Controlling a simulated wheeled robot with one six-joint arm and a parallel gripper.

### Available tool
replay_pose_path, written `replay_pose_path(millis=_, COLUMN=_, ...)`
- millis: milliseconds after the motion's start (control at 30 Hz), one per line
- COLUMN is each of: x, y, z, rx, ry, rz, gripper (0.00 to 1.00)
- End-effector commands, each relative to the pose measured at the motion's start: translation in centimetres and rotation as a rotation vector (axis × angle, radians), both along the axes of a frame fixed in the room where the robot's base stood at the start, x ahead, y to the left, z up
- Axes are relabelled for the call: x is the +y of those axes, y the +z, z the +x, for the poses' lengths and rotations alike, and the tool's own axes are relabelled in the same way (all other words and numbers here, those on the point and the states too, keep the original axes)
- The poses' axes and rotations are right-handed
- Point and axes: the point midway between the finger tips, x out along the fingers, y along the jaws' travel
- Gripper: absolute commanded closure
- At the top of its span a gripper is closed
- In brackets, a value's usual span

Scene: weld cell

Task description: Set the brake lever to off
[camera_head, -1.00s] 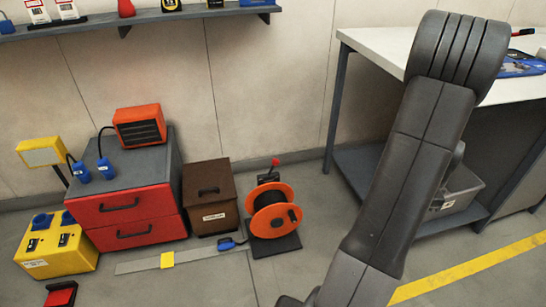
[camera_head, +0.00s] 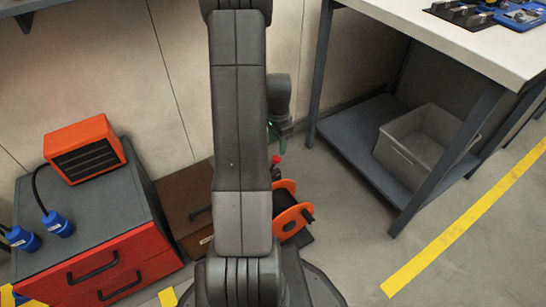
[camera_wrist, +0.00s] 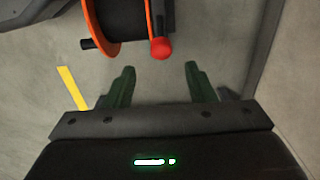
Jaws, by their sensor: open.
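The cable reel (camera_head: 291,222) has orange flanges and stands on a dark base on the floor, partly hidden behind my arm in the head view. Its brake lever ends in a red knob (camera_head: 276,159) at the top of the reel. In the wrist view the reel (camera_wrist: 101,30) is at the top, and the red knob (camera_wrist: 160,49) lies just beyond my gripper (camera_wrist: 161,69), roughly centred between the fingertips. My gripper is open and empty, with its green fingers apart. In the head view it is mostly hidden, just above the knob. The lever's off mark cannot be made out.
A brown box (camera_head: 184,193) stands left of the reel, beside a red drawer cabinet (camera_head: 108,262) bearing an orange heater (camera_head: 85,150). To the right is a workbench (camera_head: 460,45) with a grey bin (camera_head: 415,145) on its lower shelf. Floor between bench and reel is clear.

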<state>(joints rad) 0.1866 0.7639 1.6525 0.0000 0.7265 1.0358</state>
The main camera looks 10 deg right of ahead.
Motion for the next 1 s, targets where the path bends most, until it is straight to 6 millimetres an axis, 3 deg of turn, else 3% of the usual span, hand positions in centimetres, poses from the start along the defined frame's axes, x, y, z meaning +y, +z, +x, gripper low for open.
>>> replay_pose_path(millis=100, x=0.0, y=-3.0, z=-0.1, rx=0.002, ry=-0.001, rz=0.000, gripper=0.50)
replay_pose_path(millis=300, x=0.0, y=-5.7, z=0.0, rx=0.000, ry=0.000, rz=0.000, gripper=0.50)
replay_pose_path(millis=767, x=0.0, y=-6.7, z=0.0, rx=-0.001, ry=0.000, rz=-0.001, gripper=0.50)
replay_pose_path(millis=1000, x=0.0, y=-6.7, z=0.0, rx=-0.001, ry=0.000, rz=-0.001, gripper=0.97)
